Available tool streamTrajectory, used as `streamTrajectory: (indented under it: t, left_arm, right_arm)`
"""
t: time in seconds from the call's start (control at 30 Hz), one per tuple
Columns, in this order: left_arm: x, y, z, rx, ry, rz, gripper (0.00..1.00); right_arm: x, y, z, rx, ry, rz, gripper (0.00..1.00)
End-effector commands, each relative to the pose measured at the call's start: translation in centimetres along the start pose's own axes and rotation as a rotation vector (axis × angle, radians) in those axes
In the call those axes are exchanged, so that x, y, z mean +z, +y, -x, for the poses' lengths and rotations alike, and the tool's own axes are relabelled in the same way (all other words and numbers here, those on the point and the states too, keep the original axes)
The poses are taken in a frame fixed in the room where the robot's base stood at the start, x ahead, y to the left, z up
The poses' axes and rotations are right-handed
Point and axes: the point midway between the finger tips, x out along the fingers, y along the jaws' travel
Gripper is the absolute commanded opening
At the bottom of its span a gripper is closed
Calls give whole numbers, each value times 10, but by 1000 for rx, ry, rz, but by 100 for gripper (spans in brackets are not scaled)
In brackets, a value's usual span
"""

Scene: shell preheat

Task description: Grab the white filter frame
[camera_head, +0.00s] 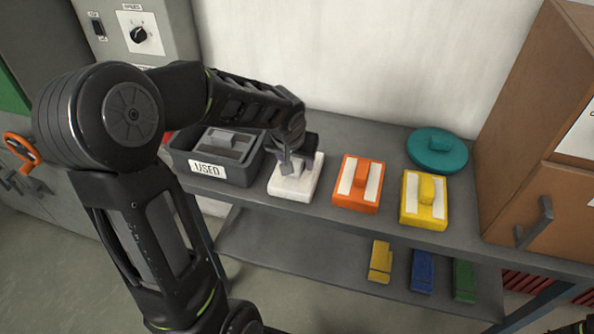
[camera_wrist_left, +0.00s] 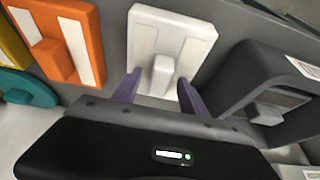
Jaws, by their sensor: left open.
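The white filter frame (camera_head: 291,187) is a flat white block with a raised grip on top. It lies on the upper shelf between the grey bin and the orange frame. My left gripper (camera_head: 292,167) is over it, pointing down. In the left wrist view, the white filter frame (camera_wrist_left: 168,42) is ahead of my left gripper (camera_wrist_left: 158,88). The fingers are open, one on each side of the raised grip, with gaps visible. Whether they touch the frame's top cannot be told. My right gripper does not show.
The grey USED bin (camera_head: 236,172) holds a grey frame (camera_head: 229,142). Right of the white frame are an orange frame (camera_head: 358,184), a yellow frame (camera_head: 424,199) and a teal disc (camera_head: 437,151). A brown cabinet (camera_head: 530,130) bounds the right. Coloured blocks lie on the lower shelf (camera_head: 310,255).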

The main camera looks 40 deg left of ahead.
Motion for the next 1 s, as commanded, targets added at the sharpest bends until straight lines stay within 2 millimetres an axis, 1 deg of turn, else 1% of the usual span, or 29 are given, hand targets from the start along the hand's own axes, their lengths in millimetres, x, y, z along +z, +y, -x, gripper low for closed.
streamTrajectory:
  t: [0.5, 0.57, 1.0]
  left_arm:
    - [0, 0, 0, 0, 1, 0, 51]
    - [0, 0, 0, 0, 1, 0, 47]
    - [0, 0, 0, 0, 1, 0, 11]
  right_arm:
    - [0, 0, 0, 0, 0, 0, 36]
    - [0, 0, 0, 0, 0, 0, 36]
    - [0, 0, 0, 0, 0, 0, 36]
